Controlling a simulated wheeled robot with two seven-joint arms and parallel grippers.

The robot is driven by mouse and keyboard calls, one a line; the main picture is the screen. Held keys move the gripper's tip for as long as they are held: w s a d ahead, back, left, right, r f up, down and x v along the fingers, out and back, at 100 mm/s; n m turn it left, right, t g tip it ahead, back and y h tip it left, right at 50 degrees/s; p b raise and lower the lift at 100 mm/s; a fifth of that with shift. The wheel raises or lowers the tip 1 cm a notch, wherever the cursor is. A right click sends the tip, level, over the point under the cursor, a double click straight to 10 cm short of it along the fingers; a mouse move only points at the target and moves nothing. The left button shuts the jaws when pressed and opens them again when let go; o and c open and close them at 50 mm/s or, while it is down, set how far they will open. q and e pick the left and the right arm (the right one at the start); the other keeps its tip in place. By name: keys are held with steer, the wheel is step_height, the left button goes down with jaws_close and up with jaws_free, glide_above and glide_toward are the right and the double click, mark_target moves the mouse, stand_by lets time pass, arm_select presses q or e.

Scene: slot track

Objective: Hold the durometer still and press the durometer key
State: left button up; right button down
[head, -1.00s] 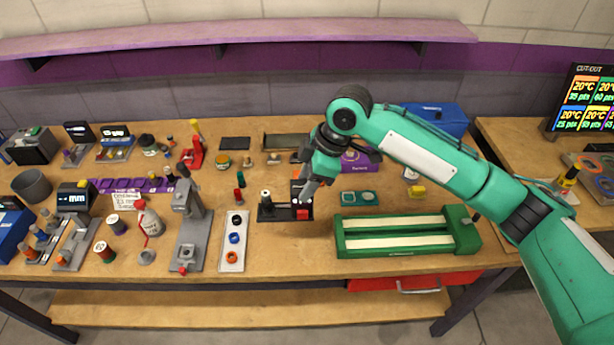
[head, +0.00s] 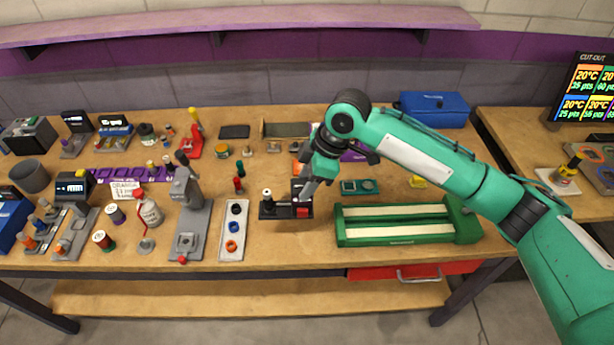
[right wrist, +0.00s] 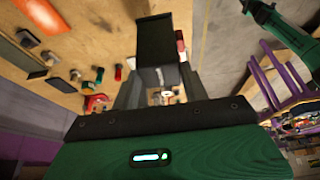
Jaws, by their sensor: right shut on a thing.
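The durometer (head: 274,212) stands near the front middle of the bench, a dark base with a light-topped post at its left end and a dark upright block. The red durometer key (head: 303,212) is at the right front of it. My right gripper (head: 303,189) reaches down from above onto the upright block and is shut on it, just behind the key. In the right wrist view the dark block (right wrist: 155,40) stands at the fingertips, with a red patch beside it. The fingertips partly hide the block in the head view. My left gripper does not show.
A green slotted fixture (head: 395,232) lies to the right of the durometer. A grey tray with coloured rings (head: 234,231) and a grey press stand (head: 190,225) are to the left. A small teal case (head: 358,187) sits behind right. The bench's front edge is close.

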mark_target(307, 211)
steer(key=shift+f+b, duration=1.6)
steer(key=shift+f, duration=4.35)
